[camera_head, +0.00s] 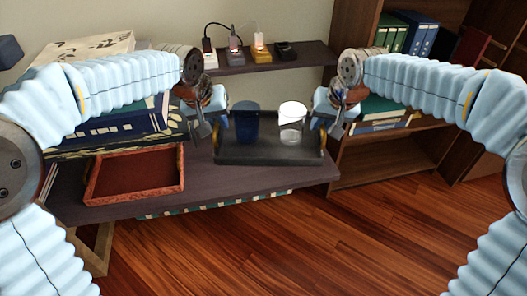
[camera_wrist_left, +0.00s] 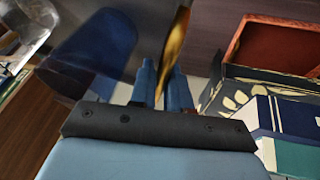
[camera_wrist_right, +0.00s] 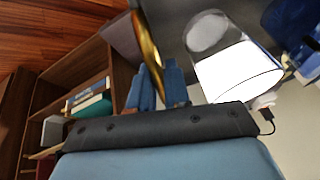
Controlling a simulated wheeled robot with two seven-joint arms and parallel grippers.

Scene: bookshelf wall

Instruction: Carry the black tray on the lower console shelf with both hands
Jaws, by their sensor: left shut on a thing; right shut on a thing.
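The black tray (camera_head: 268,153) is level over the lower console shelf (camera_head: 210,180); I cannot tell whether it touches the shelf. A dark blue cup (camera_head: 246,125) and a clear glass (camera_head: 292,122) stand upright on it. My left gripper (camera_head: 207,128) is shut on the tray's left gold handle, which shows between the fingers in the left wrist view (camera_wrist_left: 177,45). My right gripper (camera_head: 331,125) is shut on the right gold handle, seen in the right wrist view (camera_wrist_right: 150,45). The fingertips are partly hidden in the head view.
A red-brown open box (camera_head: 133,178) sits left of the tray on the shelf, near dark patterned boxes (camera_head: 110,132). An upper shelf (camera_head: 270,63) with small plugged-in devices is behind. A bookcase (camera_head: 385,150) stands close on the right. The wooden floor in front is clear.

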